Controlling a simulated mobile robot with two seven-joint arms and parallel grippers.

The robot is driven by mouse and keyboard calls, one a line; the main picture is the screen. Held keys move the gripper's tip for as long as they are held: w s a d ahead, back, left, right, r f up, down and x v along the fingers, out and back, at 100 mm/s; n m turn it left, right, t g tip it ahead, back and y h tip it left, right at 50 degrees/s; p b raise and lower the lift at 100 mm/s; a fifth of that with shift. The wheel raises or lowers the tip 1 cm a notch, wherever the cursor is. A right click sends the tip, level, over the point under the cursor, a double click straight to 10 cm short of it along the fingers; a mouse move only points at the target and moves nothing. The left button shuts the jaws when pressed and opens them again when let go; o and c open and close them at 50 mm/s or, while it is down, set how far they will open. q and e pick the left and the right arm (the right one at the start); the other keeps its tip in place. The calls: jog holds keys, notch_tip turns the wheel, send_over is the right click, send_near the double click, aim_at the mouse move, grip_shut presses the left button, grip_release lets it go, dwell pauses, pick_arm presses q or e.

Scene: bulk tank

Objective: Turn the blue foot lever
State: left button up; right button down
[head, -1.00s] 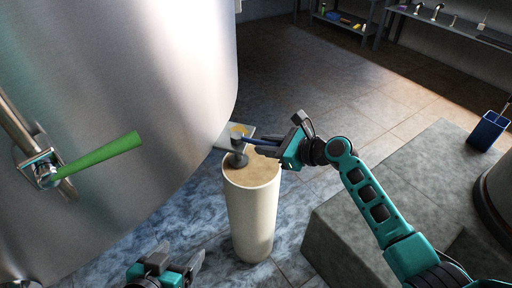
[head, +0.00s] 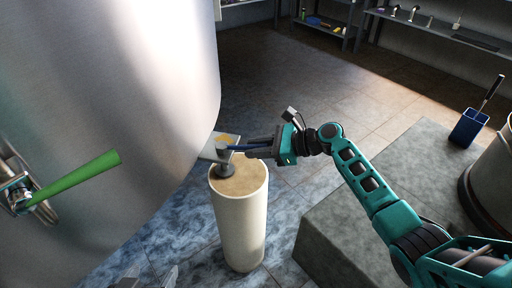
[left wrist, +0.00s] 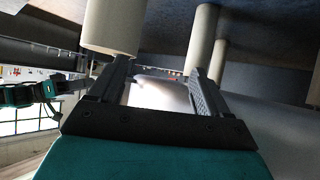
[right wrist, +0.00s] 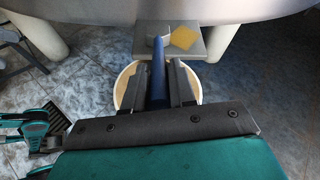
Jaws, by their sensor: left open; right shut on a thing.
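My right gripper (head: 257,149) is shut on the lever, over the pillar's right edge. In the right wrist view the blue lever (right wrist: 158,72) runs straight out from between the fingers (right wrist: 157,88). My left gripper (head: 150,278) barely shows at the bottom edge of the head view. In the left wrist view its fingers (left wrist: 160,80) are apart, with nothing gripped.
The large steel tank (head: 120,60) fills the left side, with a green handle (head: 80,180) on it. A grey stone block (head: 360,215) stands at right under my right arm. Floor behind is clear.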

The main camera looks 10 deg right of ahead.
pick_arm(q)
jog(key=shift+f, duration=0.1)
pick_arm(e)
jog(key=c, duration=0.9)
grip_release()
jog(key=p+v, duration=0.2)
jog(key=v, duration=0.4)
jog(key=shift+s+d+r+p, duration=0.1)
jog(key=shift+d+r+p, duration=0.15)
jog(key=shift+r+p, duration=0.05)
pick_arm(q)
jog(key=shift+s+a+r+p, duration=0.2)
jog(key=shift+a+r+p, duration=0.15)
jog(key=shift+r, duration=0.2)
jog(key=shift+s+a+r+p, duration=0.15)
jog(key=shift+a+r+p, duration=0.05)
jog(key=shift+r+p, duration=0.25)
pick_arm(e)
send_near(271, 145)
jog(key=shift+w+a+f, duration=0.2)
jog(key=shift+a+f, duration=0.1)
jog(key=shift+a, duration=0.1)
pick_arm(q)
jog(key=shift+d+r, duration=0.1)
jog(key=shift+r, duration=0.05)
